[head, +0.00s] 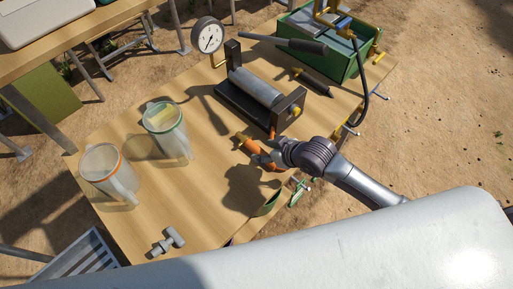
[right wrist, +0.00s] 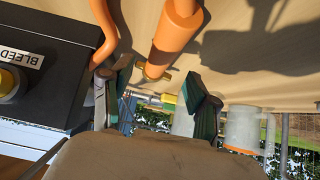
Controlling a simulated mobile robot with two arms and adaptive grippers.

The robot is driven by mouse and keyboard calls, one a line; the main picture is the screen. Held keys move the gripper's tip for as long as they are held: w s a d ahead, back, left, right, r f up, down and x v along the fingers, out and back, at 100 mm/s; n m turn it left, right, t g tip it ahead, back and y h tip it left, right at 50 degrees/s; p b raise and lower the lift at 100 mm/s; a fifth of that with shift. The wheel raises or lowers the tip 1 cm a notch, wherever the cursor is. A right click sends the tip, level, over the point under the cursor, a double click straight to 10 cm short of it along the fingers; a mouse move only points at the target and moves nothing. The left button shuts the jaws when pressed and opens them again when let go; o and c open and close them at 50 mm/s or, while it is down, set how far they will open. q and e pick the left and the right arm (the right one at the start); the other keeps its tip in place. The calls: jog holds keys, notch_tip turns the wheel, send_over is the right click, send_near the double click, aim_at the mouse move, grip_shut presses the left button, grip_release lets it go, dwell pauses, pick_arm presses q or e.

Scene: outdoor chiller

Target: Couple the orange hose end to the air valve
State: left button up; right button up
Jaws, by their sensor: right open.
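The orange hose end (head: 255,148) lies near the table's right edge, in front of the black press-like stand, with a brass-coloured tip. In the right wrist view the thick orange hose end (right wrist: 176,38) comes down from the top, and its brass tip (right wrist: 153,72) shows between the spread fingers. My right gripper (head: 272,160) is open at the hose end; it also shows in the right wrist view (right wrist: 158,88), with a gap to the hose on both sides. I cannot tell which fitting is the air valve. My left gripper is not in view.
The black stand (head: 238,98) holds a grey cylinder; its box (right wrist: 48,62) reads BLEED. A gauge (head: 208,36), two jugs (head: 101,168) (head: 167,122), a grey tee fitting (head: 170,241) and a green crate (head: 347,66) stand around. The table's front middle is mostly clear.

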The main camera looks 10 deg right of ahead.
aim_at(260, 150)
jog(key=x, duration=0.4)
jog(key=shift+w+f+p, duration=0.1)
jog(key=shift+f+p, duration=0.05)
jog(key=shift+p, duration=0.2)
grip_shut()
